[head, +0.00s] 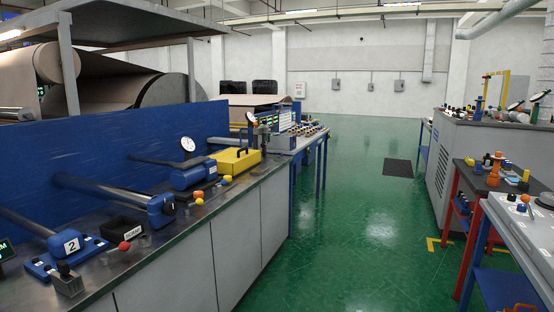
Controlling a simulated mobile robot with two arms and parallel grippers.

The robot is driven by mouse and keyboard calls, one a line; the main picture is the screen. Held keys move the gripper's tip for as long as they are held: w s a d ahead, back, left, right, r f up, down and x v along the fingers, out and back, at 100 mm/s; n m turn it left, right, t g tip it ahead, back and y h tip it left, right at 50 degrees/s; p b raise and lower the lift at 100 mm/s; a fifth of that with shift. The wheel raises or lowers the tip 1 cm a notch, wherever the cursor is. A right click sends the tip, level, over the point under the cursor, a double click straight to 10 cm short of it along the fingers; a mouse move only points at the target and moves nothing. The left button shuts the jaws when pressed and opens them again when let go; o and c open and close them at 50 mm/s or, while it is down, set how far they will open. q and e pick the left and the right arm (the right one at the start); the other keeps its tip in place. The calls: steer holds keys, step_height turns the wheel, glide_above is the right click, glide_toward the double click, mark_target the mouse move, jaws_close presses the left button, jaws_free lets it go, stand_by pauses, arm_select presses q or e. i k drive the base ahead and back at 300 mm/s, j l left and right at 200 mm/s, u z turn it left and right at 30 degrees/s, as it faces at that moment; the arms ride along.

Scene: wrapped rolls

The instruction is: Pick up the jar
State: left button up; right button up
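I cannot make out a jar for certain in the head view. Several small items stand on the long counter (195,217) at the left, too small or dim to tell whether one is a jar. An orange ribbed piece (494,172) stands upright on the dark-topped table at the right; its kind is unclear. Neither of my grippers is in view.
The counter holds a red ball (125,246), a black bin (124,230), a yellow case (235,161) and blue machine parts. A blue wall (90,145) stands behind it. A dark-topped table (482,185) is at the right. The green floor (365,215) between is clear.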

mark_target(276, 155)
steer(key=i+l+z, duration=0.2)
steer(key=i, duration=0.25)
steer(key=i+z, duration=0.2)
steer(key=i, duration=0.2)
steer(key=i+l, duration=0.15)
steer(key=i, duration=0.95)
steer(key=i+l+z, duration=0.1)
steer(key=i, duration=0.95)
steer(key=l, duration=0.1)
